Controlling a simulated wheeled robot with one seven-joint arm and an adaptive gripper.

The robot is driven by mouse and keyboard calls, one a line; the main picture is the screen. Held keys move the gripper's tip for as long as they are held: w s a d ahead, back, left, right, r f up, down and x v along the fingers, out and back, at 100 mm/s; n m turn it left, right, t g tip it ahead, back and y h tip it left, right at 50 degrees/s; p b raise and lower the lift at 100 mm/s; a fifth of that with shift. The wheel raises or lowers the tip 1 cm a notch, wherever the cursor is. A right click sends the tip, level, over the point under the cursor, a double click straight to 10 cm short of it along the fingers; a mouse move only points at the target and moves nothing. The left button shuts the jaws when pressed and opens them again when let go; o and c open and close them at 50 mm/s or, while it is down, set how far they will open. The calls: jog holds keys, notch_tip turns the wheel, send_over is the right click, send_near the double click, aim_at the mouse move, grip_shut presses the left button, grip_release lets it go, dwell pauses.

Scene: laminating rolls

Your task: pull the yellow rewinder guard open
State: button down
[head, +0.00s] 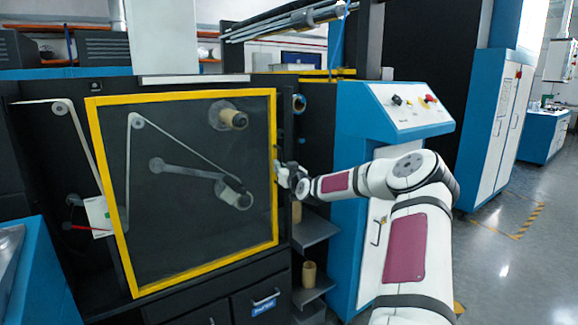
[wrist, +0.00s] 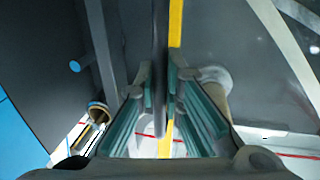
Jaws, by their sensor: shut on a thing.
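The rewinder guard is a clear panel in a yellow frame (head: 190,271) on the front of the dark machine. Web paths and rollers show through it. The guard looks roughly in line with the machine face; I cannot tell whether it stands slightly ajar. My gripper (head: 281,174) is at the frame's right side, about mid-height. In the wrist view, my gripper (wrist: 160,95) is shut on a dark upright bar, the guard handle (wrist: 160,45), with fingers on both sides. The yellow frame (wrist: 176,22) runs right beside it. In the head view my gripper mostly hides the handle.
A blue and white control console (head: 410,105) with buttons stands right of the guard, behind my arm. Shelves (head: 315,232) with brown cores (head: 309,274) lie below and right of my gripper. Drawers (head: 262,300) sit under the guard. Open grey floor (head: 500,285) lies at the right.

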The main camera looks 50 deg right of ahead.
jog(key=b, duration=0.6)
send_near(146, 190)
jog(key=x, duration=0.5)
jog(key=shift+d, duration=0.1)
jog(key=c, duration=1.7)
grip_release()
jog(key=shift+w, duration=0.1)
jog(key=v, duration=1.2)
